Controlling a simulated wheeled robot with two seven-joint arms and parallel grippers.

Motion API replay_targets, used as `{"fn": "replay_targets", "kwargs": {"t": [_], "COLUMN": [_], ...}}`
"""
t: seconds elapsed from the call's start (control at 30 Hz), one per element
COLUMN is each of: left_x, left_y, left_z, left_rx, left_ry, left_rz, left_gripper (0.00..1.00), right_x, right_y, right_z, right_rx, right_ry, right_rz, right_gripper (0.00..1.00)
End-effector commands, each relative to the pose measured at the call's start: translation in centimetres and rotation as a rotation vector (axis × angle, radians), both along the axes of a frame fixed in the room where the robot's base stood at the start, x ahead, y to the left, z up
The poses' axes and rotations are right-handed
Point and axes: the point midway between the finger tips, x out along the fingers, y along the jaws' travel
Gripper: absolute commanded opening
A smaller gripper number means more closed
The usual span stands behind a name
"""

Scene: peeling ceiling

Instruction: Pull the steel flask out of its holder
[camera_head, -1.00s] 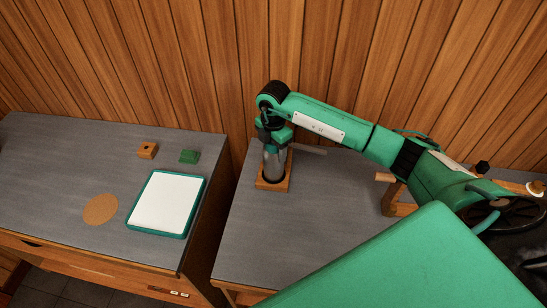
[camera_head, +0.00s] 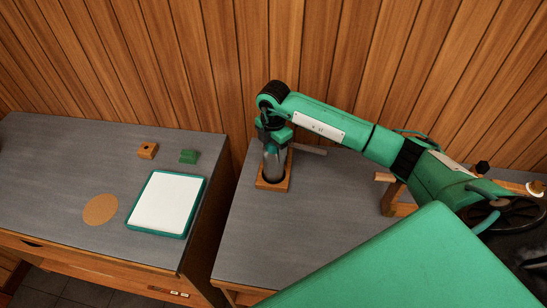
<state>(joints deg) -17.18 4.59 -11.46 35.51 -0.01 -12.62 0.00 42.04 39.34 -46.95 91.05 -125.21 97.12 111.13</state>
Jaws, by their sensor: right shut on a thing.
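The steel flask (camera_head: 271,165) stands upright in its square wooden holder (camera_head: 264,184) on the right-hand grey counter, near the counter's left edge. Its lower end is within the holder's dark round opening. My right gripper (camera_head: 273,143) points down over the flask and is shut on its upper part, which the fingers and wrist partly hide. My left gripper is not in view.
The left counter (camera_head: 60,160) holds a white-topped green tray (camera_head: 166,203), a round cork mat (camera_head: 100,209), a wooden block (camera_head: 148,150) and a green block (camera_head: 188,156). A gap separates the counters. A wooden stand (camera_head: 391,200) is under my right arm.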

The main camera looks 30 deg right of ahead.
Motion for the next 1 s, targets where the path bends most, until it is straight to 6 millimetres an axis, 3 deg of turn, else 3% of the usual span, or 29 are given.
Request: {"fn": "replay_targets", "kwargs": {"t": [0.17,0.2,0.27,0.3,0.77,1.0], "left_x": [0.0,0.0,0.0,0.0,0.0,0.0], "left_y": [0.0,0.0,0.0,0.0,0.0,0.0], "left_z": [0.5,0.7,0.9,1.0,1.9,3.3], "left_rx": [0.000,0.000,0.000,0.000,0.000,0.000], "left_ry": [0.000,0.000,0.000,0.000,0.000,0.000], "left_rz": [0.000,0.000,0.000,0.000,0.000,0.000], "left_gripper": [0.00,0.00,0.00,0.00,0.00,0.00], "right_x": [0.0,0.0,0.0,0.1,0.1,0.1], "right_y": [0.0,0.0,0.0,0.0,0.0,0.0], "right_z": [0.8,1.0,1.4,1.6,3.1,5.3], "right_rx": [0.000,0.000,0.000,0.000,0.000,0.001], "right_ry": [-0.002,-0.002,-0.002,-0.002,-0.002,-0.003], "right_rz": [0.000,0.000,0.000,-0.001,-0.001,0.000], "right_gripper": [0.27,0.23,0.23,0.17,0.17,0.17]}}
